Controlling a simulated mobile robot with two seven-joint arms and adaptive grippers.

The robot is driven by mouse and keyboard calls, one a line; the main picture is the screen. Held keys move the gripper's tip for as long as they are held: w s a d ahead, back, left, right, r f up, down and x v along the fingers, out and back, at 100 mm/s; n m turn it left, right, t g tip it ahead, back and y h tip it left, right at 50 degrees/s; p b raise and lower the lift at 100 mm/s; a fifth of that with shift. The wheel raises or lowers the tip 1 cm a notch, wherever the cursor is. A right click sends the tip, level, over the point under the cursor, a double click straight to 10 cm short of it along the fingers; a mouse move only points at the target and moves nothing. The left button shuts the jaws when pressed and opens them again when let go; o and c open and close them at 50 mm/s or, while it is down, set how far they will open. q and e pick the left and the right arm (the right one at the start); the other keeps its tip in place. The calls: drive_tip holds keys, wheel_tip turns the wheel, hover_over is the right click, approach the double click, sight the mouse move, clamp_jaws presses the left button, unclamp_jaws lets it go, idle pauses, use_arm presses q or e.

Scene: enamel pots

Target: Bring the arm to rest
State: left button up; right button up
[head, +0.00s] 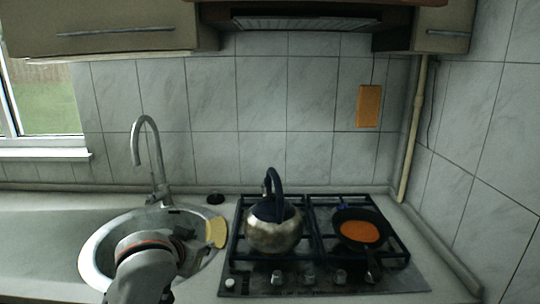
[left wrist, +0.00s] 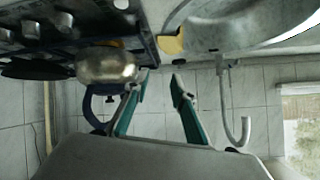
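My left arm reaches in from the bottom left of the head view, over the sink; its fingers are hidden there behind my wrist. In the left wrist view, which is upside down, my left gripper (left wrist: 160,78) shows two green fingers spread apart with nothing between them. A metal kettle (head: 273,231) with a dark handle stands on the left side of the stove; it also shows in the left wrist view (left wrist: 106,66), apart from the fingers as far as I can tell. My right gripper is in neither view.
A round sink (head: 96,262) with a tall faucet (head: 140,124) is at the left. A yellow object (head: 216,232) lies at its right rim. A dark pan (head: 357,230) with orange inside sits on the stove (head: 322,280). An orange board (head: 369,106) hangs on the wall; cabinets are above.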

use_arm(q)
drive_tip(key=s+a+f+m+g+y, duration=0.1)
drive_tip(key=s+a+f+y, duration=0.1)
drive_tip(key=s+a+f, duration=0.45)
drive_tip(key=s+a+f+g+y, duration=0.1)
drive_tip(key=s+a+f, duration=0.3)
drive_tip(key=s+f, duration=0.45)
drive_tip(key=s+a+f+m+g+y, duration=0.1)
drive_tip(key=s+a+f, duration=0.3)
drive_tip(key=s, duration=0.3)
drive_tip(key=s+a+f+m+g+y, duration=0.1)
drive_tip(key=s+a+f, duration=0.3)
drive_tip(key=s, duration=0.3)
drive_tip(key=d+f+n+t+h+b, duration=0.2)
drive_tip(key=d+f+h+b, duration=0.3)
drive_tip(key=d+f, duration=1)
wheel_tip(320, 180, down, 4)
drive_tip(key=shift+w+d+r+n+t+h, duration=0.15)
drive_tip(key=shift+w+d+n+t+h, duration=0.35)
drive_tip(key=shift+h, duration=0.4)
drive_tip(key=shift+s+a, duration=0.1)
